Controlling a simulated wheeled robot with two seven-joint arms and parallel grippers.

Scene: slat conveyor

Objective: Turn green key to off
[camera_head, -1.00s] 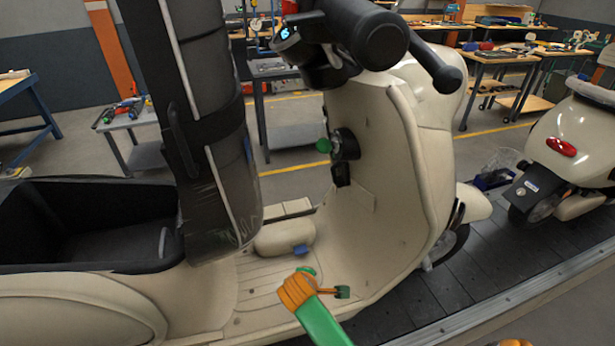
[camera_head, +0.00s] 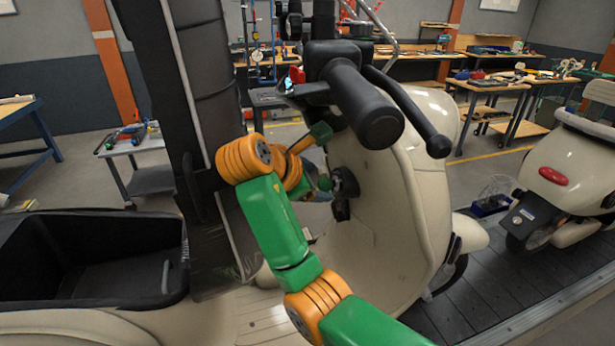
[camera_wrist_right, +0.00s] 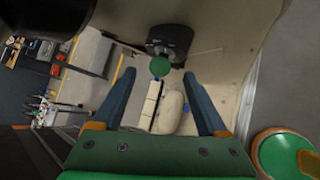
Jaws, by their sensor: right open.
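The green key (camera_head: 325,183) is a small round green knob on a black ignition lock (camera_head: 344,182) on the inner face of the cream scooter's front shield. My right gripper (camera_head: 314,158) is just to the left of the lock, and my arm hides part of the scooter behind it. In the right wrist view, the green key (camera_wrist_right: 160,67) shows between and slightly beyond the two open fingers, with the black lock (camera_wrist_right: 169,38) behind it. The fingers look apart from the key, with nothing held. My left gripper is not in view.
The black handlebar grip (camera_head: 365,105) and brake lever (camera_head: 437,145) stick out above and right of the lock. The dark seat column (camera_head: 185,110) stands to the left. A second cream scooter (camera_head: 565,160) stands at the right on the slat conveyor (camera_head: 490,275).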

